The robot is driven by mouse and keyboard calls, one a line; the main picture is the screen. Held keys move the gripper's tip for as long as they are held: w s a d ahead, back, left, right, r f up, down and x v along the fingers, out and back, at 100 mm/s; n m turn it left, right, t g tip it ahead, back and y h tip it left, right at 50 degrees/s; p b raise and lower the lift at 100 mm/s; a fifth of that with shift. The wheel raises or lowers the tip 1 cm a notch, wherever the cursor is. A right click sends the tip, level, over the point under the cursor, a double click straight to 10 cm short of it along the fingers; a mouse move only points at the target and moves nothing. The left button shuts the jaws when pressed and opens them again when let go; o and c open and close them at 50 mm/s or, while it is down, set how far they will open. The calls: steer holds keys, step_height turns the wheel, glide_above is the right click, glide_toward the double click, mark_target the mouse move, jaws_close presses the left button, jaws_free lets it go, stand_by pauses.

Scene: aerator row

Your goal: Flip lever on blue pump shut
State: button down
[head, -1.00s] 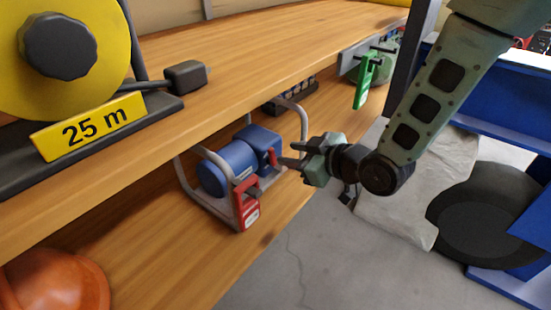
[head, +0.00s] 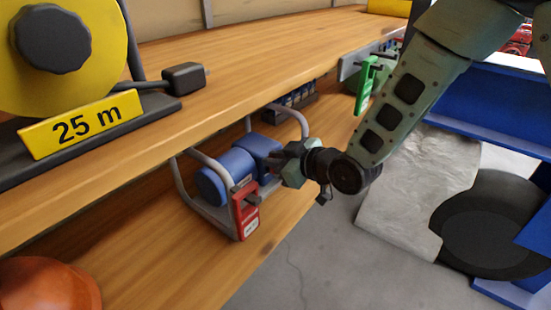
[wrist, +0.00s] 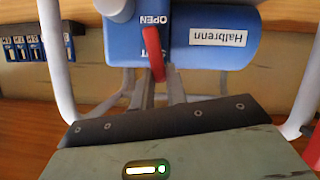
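The blue pump (head: 226,172) sits in a grey tube frame on the lower wooden shelf. Up close it shows in the wrist view (wrist: 215,45) with a "Halbrenn" label. Its red lever (wrist: 152,45) stands on the blue box beside the motor, between upside-down lettering: OPEN is readable, the other word is partly covered. My gripper (wrist: 160,82) has its two fingers apart, with the lever's lower end between their tips; I cannot tell whether they touch it. In the head view my gripper (head: 280,161) is at the pump's right side and hides the lever.
A red tag (head: 246,212) hangs on the frame's front. The frame's tubes flank my gripper. The upper shelf edge (head: 215,101) is above the pump. A dark rack with blue parts (head: 291,97) is behind; a green piece (head: 364,85) hangs farther right.

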steer(key=shift+w+d+r+m+p, duration=0.35)
steer(key=shift+m+p, duration=0.15)
steer(key=shift+p, duration=0.7)
steer(key=shift+w+f+m+g+y+p, duration=0.15)
steer(key=shift+m+g+y+p, duration=0.15)
steer(key=shift+m+g+p, duration=0.25)
steer(key=shift+f, duration=0.1)
steer(key=c, duration=1.4)
jaws_free()
steer(key=shift+d, duration=0.1)
